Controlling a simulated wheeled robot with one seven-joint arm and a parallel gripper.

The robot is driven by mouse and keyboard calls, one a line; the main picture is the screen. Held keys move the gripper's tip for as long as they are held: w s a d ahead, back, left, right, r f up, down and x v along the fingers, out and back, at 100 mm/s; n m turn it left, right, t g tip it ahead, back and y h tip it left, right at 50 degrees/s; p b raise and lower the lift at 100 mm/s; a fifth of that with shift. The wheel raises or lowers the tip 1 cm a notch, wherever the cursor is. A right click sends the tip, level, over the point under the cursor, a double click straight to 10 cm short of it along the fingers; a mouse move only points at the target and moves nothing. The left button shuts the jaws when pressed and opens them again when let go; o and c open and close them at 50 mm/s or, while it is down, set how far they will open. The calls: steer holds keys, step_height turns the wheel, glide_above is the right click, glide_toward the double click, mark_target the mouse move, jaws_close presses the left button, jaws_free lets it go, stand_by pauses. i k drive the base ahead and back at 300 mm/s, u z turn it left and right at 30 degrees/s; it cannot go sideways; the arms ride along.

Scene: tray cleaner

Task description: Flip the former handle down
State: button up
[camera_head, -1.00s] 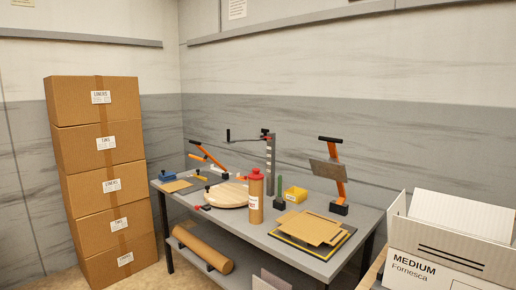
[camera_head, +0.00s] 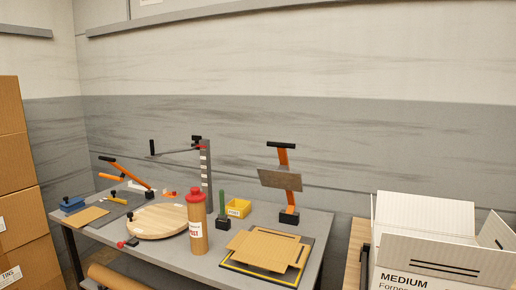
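An upright orange arm (camera_head: 285,200) stands at the back right of the grey table, on a small black base (camera_head: 289,217). It carries a tilted grey plate (camera_head: 280,180) partway up and a black crossbar handle (camera_head: 281,145) at its top; I take this for the former and its raised handle. A flat brown cardboard piece with flaps (camera_head: 268,248) lies in front of it on a dark mat with a yellow border (camera_head: 242,272). My gripper is not in view.
The table (camera_head: 186,262) also holds a round wooden board (camera_head: 157,222), a red-capped bottle (camera_head: 197,222), a yellow bin (camera_head: 238,208), a grey post with a crank (camera_head: 206,175) and another orange lever (camera_head: 126,172). An open white carton (camera_head: 440,262) stands at right, stacked boxes (camera_head: 15,180) at left.

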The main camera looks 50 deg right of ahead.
mark_target(283, 178)
steer(key=i, duration=2.55)
steer(key=z, duration=3.25)
